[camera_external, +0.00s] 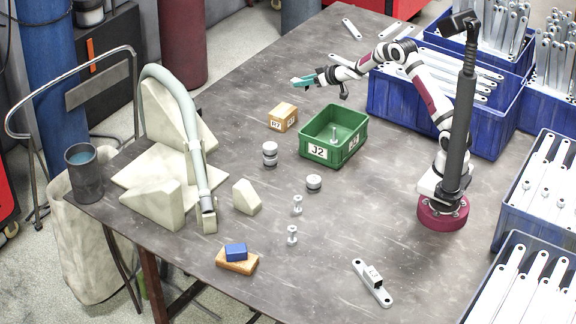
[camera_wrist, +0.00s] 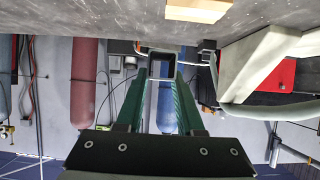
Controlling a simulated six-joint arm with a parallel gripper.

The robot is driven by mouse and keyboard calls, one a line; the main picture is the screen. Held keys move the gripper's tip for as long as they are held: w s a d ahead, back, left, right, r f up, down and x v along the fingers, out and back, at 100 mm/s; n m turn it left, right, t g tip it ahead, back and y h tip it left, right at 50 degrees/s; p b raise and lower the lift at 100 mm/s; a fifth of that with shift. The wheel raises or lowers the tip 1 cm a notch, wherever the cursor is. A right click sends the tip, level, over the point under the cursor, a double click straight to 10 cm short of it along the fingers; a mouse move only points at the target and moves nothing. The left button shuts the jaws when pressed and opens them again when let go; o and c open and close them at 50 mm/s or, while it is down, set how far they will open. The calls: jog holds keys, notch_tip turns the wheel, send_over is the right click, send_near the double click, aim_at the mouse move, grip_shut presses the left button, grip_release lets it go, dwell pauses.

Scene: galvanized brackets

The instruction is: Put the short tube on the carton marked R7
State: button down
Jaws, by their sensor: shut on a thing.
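My gripper (camera_external: 302,82) is stretched out level above the far part of the table, fingers pointing left. In the wrist view its green fingers (camera_wrist: 160,75) are shut on the short tube (camera_wrist: 162,62), a grey square hollow piece whose dark open end shows at the fingertips. The tube is too small to make out in the external view. The carton marked R7 (camera_external: 284,118), a small tan box with white labels, stands on the table below and slightly left of my gripper. A tan block at the top of the wrist view looks like this carton (camera_wrist: 197,10). Its top looks bare.
A green bin marked J2 (camera_external: 320,151) stands right of the carton. Grey round pieces (camera_external: 270,153), small spools, a sponge with a blue block (camera_external: 236,252) and a flat bracket (camera_external: 372,284) lie nearer. A pale stand with a hose (camera_external: 190,130) is left; blue crates (camera_external: 400,97) are right.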

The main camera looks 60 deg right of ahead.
send_over(287, 111)
notch_tip(287, 111, down, 4)
jog(key=shift+r, duration=0.25)
notch_tip(287, 111, down, 4)
jog(key=shift+a+f, duration=0.1)
jog(key=shift+a, duration=0.05)
jog(key=shift+f, duration=0.1)
jog(key=c, duration=0.5)
grip_release()
jog(key=shift+c, duration=0.2)
